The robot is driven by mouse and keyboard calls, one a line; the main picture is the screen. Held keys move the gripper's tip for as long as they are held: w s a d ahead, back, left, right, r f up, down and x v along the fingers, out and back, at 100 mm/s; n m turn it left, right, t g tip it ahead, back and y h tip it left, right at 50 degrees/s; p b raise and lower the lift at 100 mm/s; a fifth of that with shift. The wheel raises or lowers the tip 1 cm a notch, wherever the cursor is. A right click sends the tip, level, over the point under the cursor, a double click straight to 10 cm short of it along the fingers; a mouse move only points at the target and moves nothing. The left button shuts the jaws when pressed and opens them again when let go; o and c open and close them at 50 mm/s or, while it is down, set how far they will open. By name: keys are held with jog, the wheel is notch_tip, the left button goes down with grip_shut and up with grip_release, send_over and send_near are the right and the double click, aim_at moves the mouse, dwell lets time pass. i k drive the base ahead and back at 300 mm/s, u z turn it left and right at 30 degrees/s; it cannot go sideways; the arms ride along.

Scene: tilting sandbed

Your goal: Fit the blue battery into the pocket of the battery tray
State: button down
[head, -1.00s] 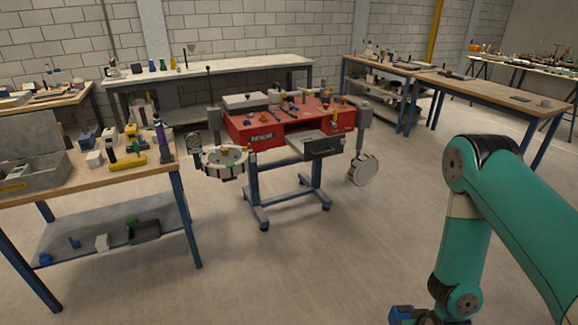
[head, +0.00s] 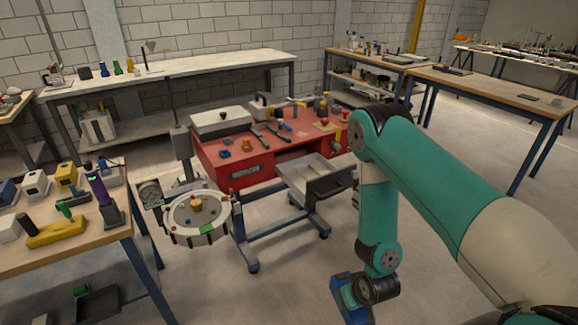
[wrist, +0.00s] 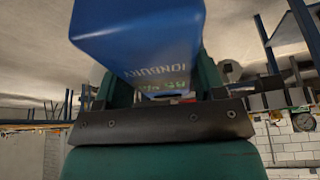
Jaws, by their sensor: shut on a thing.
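The blue battery (head: 354,316) is in my gripper (head: 350,299), low in the head view and right of centre, above the bare floor. In the wrist view the battery (wrist: 135,38) fills the upper middle, with pale lettering on its face. My gripper (wrist: 150,95) is shut on it; dark green jaw parts show on both sides. I cannot make out the battery tray or its pocket for certain.
A red workbench (head: 235,172) with loose parts and an open grey drawer (head: 325,180) stands ahead. A round white-rimmed bed (head: 200,238) is mounted at its left. A wooden bench (head: 90,252) with tools is at the left.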

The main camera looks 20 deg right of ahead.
aim_at(312, 175)
jog(key=u, duration=0.15)
jog(key=i, duration=1.15)
jog(key=u, duration=0.15)
